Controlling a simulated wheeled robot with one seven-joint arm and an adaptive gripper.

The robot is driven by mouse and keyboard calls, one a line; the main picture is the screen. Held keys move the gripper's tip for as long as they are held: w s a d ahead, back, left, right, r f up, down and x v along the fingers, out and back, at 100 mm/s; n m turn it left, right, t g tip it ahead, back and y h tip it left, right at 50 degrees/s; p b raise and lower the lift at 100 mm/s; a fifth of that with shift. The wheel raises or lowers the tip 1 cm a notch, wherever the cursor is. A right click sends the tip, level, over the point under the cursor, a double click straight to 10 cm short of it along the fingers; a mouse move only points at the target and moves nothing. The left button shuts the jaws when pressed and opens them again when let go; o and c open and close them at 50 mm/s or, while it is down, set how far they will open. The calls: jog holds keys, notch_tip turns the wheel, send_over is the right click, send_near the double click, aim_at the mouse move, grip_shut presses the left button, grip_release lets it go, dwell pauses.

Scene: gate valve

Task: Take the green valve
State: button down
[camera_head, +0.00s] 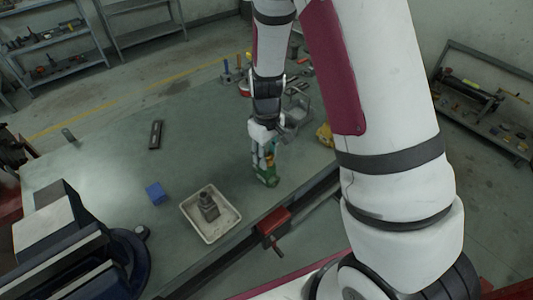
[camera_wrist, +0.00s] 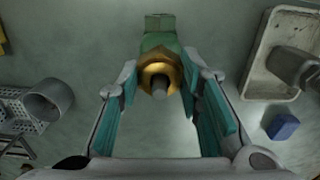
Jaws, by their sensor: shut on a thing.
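The green valve (camera_head: 267,180) is at the middle of the green workbench, at the lower end of my arm. In the wrist view the valve (camera_wrist: 160,35) has a green body with a brass nut and a grey stem facing the camera. My gripper (camera_head: 265,163) points down at it. In the wrist view my gripper (camera_wrist: 160,72) has its teal-padded fingers on either side of the valve, shut on it around the brass nut. The fingers hide part of the valve in the head view. I cannot tell whether the valve still touches the bench.
A white tray (camera_head: 226,231) holding a grey metal part (camera_head: 208,205) lies left of the valve. A blue block (camera_head: 156,192) is beside the tray. A large vise (camera_head: 60,245) stands at the lower left. A red clamp part (camera_head: 273,222) is at the bench edge.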

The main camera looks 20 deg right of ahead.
jog(key=shift+r+p, duration=0.3)
jog(key=shift+r, duration=0.3)
dwell(0.7)
